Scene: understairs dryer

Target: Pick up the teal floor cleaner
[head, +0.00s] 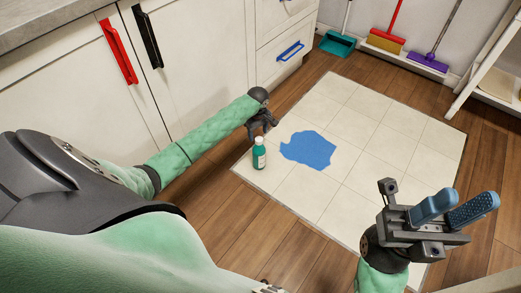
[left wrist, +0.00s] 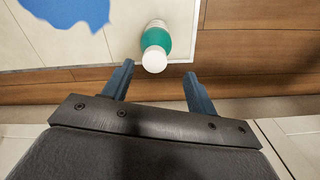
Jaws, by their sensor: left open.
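The teal floor cleaner (head: 259,154) is a small bottle with a white cap. It stands upright on the pale tiles near their left corner, beside a blue patch on the floor. My left gripper (head: 264,128) is just behind it in the head view, close to the cabinets. In the left wrist view the bottle (left wrist: 155,46) is seen from above, just beyond the open fingers of the left gripper (left wrist: 158,82), with nothing between them. My right gripper (head: 455,207) is at the lower right, far from the bottle. Its two blue fingers stand apart, with nothing seen between them.
The blue patch (head: 309,150) lies flat on the tiled area (head: 365,112). White cabinets (head: 190,65) with red, black and blue handles line the left. A teal dustpan (head: 337,43) and brooms stand at the back wall. A white shelf (head: 492,60) stands at right.

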